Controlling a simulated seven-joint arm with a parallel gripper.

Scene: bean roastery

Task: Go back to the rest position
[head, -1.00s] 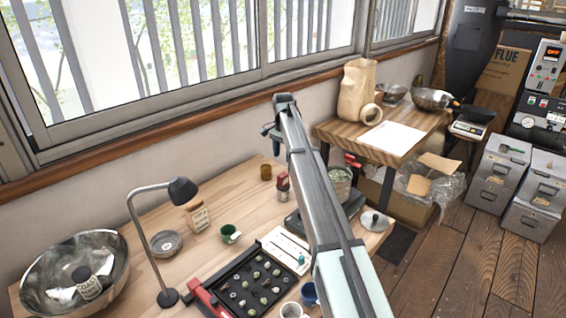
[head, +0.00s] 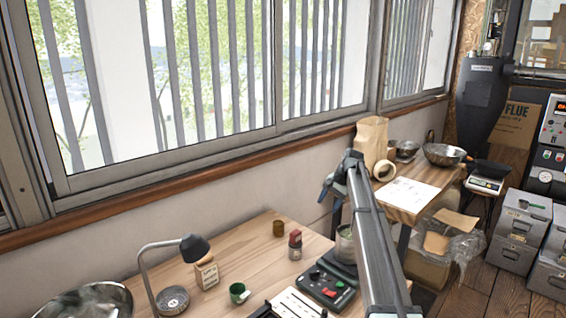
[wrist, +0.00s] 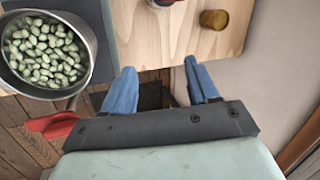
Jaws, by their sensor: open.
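My gripper (wrist: 163,88) is open and empty, with its two blue fingers apart in the wrist view. It hangs past the edge of the wooden table, with floor and a dark mat below it. In the head view my gripper (head: 327,188) is small and partly hidden by my arm, in front of the wall below the window. The wooden table (head: 235,262) lies to its lower left.
A metal pot of green beans (wrist: 88,42) stands close by in the wrist view, with a red object (wrist: 50,125) beside it. A brown jar (wrist: 214,19) is near the table edge. A desk lamp (head: 194,247) and green cup (head: 239,292) stand further left.

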